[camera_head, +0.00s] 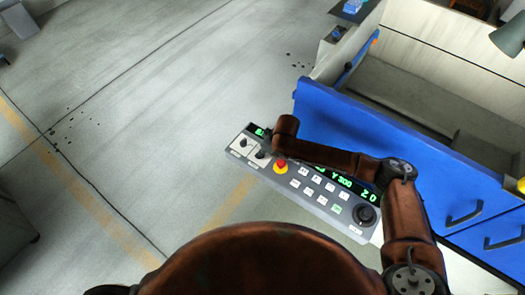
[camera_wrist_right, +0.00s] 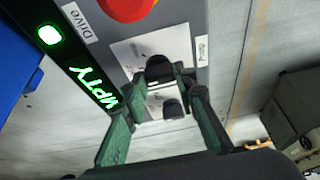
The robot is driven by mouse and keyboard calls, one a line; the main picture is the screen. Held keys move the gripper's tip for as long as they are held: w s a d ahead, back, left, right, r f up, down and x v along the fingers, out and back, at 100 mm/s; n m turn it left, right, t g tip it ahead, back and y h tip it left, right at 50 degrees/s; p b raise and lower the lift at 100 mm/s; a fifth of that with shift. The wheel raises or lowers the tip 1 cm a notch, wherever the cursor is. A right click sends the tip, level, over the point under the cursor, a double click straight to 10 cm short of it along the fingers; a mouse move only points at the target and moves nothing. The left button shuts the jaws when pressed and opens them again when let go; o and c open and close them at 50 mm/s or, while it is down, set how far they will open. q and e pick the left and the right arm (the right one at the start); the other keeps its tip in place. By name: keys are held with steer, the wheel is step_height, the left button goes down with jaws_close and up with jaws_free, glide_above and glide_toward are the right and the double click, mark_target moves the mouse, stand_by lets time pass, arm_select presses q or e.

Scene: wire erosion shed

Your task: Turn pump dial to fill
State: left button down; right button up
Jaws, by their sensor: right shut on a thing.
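A grey control panel (camera_head: 300,188) has two small black dial knobs on white plates at its left end. My right arm reaches over it from the right, and its wrist hides part of the panel. In the right wrist view my right gripper (camera_wrist_right: 162,78) has its green fingers on either side of the black dial knob (camera_wrist_right: 158,68) nearer the red button, shut on it. The second dial knob (camera_wrist_right: 173,108) is just beyond, apart from the fingers. A green display (camera_wrist_right: 92,85) shows "MPTY", its start hidden or cut off. My left gripper is not in view.
A red stop button (camera_head: 281,164) on yellow sits right of the dials. Several push buttons and a large black dial (camera_head: 365,214) follow. A blue machine front (camera_head: 375,135) with handles stands behind. Open grey floor (camera_head: 130,120) lies to the left.

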steer(key=shift+c, duration=0.8)
steer(key=shift+w+r+n+g+p, duration=0.15)
steer(key=shift+n+g+p, duration=0.4)
steer(key=shift+n, duration=0.55)
steer(key=n+g, duration=0.1)
steer(key=n, duration=0.1)
steer(key=shift+w+n+y, duration=0.1)
steer(key=shift+n+y, duration=0.2)
steer(key=shift+y, duration=0.1)
steer(key=n+b, duration=0.1)
steer(key=n+g, duration=0.1)
steer(key=n, duration=0.1)
steer(key=shift+f+n+b, duration=0.3)
steer(key=shift+b, duration=0.1)
steer(key=shift+w+r+n+g+b, duration=0.1)
steer(key=shift+n+g+b, duration=0.45)
steer(key=shift+n+b, duration=0.55)
steer(key=shift+n, duration=0.3)
steer(key=shift+d, duration=0.1)
